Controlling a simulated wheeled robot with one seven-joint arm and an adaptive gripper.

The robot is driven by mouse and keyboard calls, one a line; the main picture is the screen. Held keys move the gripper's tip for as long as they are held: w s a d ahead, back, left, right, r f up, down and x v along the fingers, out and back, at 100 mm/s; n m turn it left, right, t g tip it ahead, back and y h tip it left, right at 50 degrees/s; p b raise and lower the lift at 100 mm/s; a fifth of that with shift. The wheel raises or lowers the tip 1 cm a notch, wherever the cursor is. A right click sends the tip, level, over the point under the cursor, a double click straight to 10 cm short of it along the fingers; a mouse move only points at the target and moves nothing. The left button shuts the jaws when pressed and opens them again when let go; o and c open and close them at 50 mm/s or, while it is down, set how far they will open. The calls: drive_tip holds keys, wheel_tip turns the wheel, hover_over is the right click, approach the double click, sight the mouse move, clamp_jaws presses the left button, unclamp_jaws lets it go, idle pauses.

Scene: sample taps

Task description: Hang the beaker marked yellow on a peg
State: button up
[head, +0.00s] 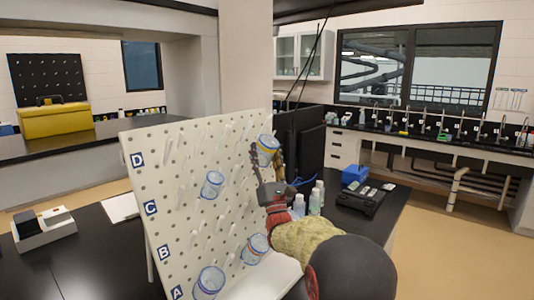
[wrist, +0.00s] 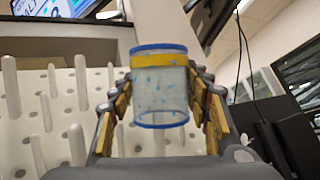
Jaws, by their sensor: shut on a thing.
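The beaker marked yellow (head: 268,145) is clear with blue rims and a yellow band. It is at the upper right of the white pegboard (head: 150,230). My gripper (head: 268,168) is shut on it from below. In the wrist view the beaker (wrist: 160,92) is between the finger pads, its yellow band toward the top. Pale pegs (wrist: 82,82) stand to its left, and others show below it. I cannot tell whether a peg is inside the beaker or whether it touches the board.
Other beakers hang on the board: one mid-board (head: 212,186), one lower right (head: 254,250), one at the bottom (head: 209,281). Bottles (head: 315,200) and a dark monitor (head: 308,150) stand right of the board. Several pegs around the upper board are bare.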

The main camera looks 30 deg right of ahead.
drive_tip(key=shift+w+a+f+b, duration=0.15)
drive_tip(key=shift+w+f+b, duration=0.2)
drive_tip(key=shift+f+b, duration=0.4)
drive_tip(key=shift+w+a+f+b, duration=0.15)
drive_tip(key=shift+w+f+b, duration=0.2)
drive_tip(key=shift+f+b, duration=0.4)
drive_tip(key=shift+w+a+f, duration=0.2)
drive_tip(key=shift+w+f, duration=0.25)
drive_tip(key=shift+f, duration=0.25)
drive_tip(key=o, duration=1.2)
drive_tip(key=v, duration=0.7)
drive_tip(key=shift+s+f, duration=0.15)
drive_tip(key=shift+f, duration=0.15)
